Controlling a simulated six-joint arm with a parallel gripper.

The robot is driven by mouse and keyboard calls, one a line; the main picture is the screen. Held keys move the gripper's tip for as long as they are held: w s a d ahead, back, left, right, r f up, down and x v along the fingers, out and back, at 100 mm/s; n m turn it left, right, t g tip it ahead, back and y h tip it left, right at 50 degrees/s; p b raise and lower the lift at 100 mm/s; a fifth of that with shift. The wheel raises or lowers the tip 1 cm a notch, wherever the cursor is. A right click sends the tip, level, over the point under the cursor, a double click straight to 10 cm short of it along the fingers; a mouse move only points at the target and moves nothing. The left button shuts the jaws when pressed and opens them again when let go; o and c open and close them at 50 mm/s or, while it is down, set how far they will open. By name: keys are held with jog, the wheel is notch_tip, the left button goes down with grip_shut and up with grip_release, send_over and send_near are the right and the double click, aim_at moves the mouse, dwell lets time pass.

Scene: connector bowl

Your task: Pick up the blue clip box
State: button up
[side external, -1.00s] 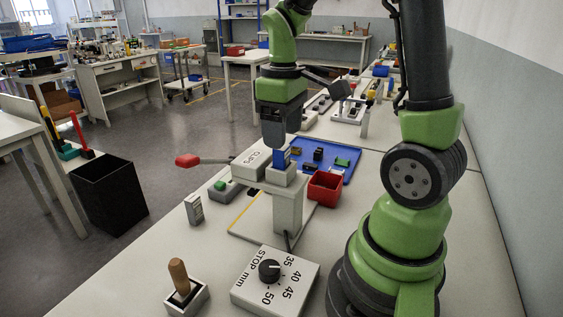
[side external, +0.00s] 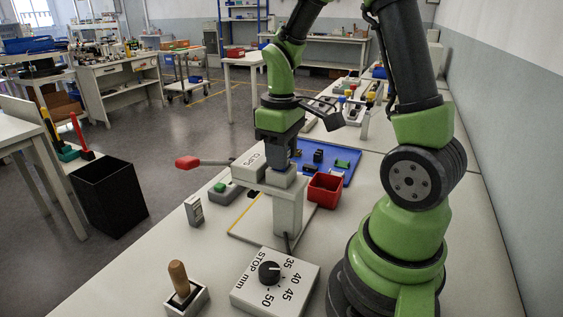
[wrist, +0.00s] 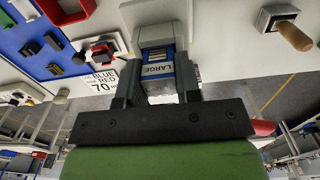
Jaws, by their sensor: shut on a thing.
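The box stands in the grey holder on top of the grey stand (side external: 288,208). In the side external view my gripper (side external: 281,165) is down at the holder and hides most or all of the box.
A grey block marked "CLIPS" (side external: 249,163) and a red-tipped lever (side external: 188,162) adjoin the stand on the left. A red bin (side external: 325,189) and a blue tray (side external: 346,172) with small parts lie to the right. A dial box (side external: 290,298) is in front.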

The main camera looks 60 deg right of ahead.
jog(key=shift+r, duration=0.1)
notch_tip(320, 180, up, 15)
dwell(1.2)
dwell(0.4)
